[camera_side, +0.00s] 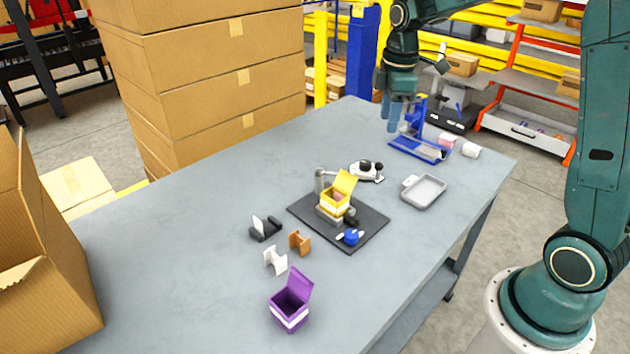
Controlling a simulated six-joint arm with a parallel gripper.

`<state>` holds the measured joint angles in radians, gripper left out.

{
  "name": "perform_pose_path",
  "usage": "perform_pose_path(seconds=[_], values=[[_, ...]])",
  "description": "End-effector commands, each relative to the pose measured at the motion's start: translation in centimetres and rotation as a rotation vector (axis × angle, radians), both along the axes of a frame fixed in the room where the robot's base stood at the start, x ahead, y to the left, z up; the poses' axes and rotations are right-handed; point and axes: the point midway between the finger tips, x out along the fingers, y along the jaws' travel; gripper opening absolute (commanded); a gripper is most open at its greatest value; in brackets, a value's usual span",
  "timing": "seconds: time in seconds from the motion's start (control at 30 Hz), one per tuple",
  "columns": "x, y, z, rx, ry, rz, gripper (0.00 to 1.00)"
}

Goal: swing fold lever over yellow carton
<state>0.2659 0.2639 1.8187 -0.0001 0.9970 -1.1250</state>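The yellow carton (334,203) sits in a grey fixture on a dark base plate (369,231) near the middle of the table. Its flap (345,183) stands up and leans to the right, and something pinkish shows inside. A metal post (319,181) with a thin arm rises behind the carton, and a black knob-like part (350,217) is at its front right. I cannot tell for sure which part is the fold lever. My gripper (391,115) hangs above the far part of the table, well apart from the carton. Its finger gap is unclear.
A blue stand (420,148), grey tray (424,191) and white device with black knobs (366,171) lie behind and right. A blue-and-white part (351,237) is on the plate. A purple open carton (291,301) and small brackets (275,260) are in front.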

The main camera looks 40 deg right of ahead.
Motion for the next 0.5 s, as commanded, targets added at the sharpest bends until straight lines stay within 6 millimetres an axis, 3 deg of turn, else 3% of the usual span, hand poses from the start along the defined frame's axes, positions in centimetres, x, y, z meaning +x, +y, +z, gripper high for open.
perform_pose_path(seconds=[0.5], values=[[2.2, -2.3, -3.2, 0.011, 0.056, 0.112, 0.40]])
